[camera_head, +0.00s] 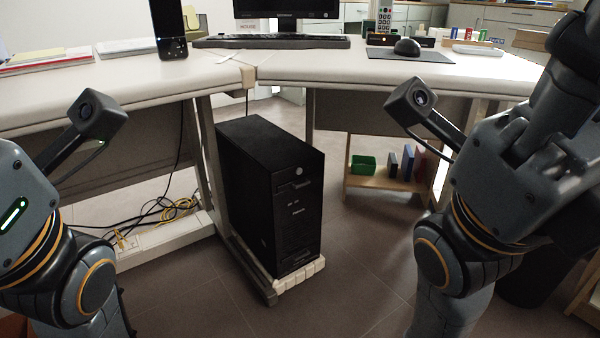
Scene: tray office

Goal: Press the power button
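A black computer tower (262,190) stands upright on a low pale-footed stand under the desk, its front face turned to the right. A small round silver button (298,171), which looks like the power button, sits near the top of that front face. My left arm is at the left edge, well apart from the tower; its gripper fingers are out of view. My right arm is at the right, also apart from the tower. The dark part at its upper end seems to be my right gripper (566,105); its fingertips cannot be made out. Nothing touches the button.
The desk (330,68) spans above the tower with a keyboard (270,42), a mouse (407,47) and a phone. Desk legs (208,160) stand close left of the tower. Loose cables (165,210) lie left. A low wooden shelf (385,183) stands behind right. Floor before the tower is clear.

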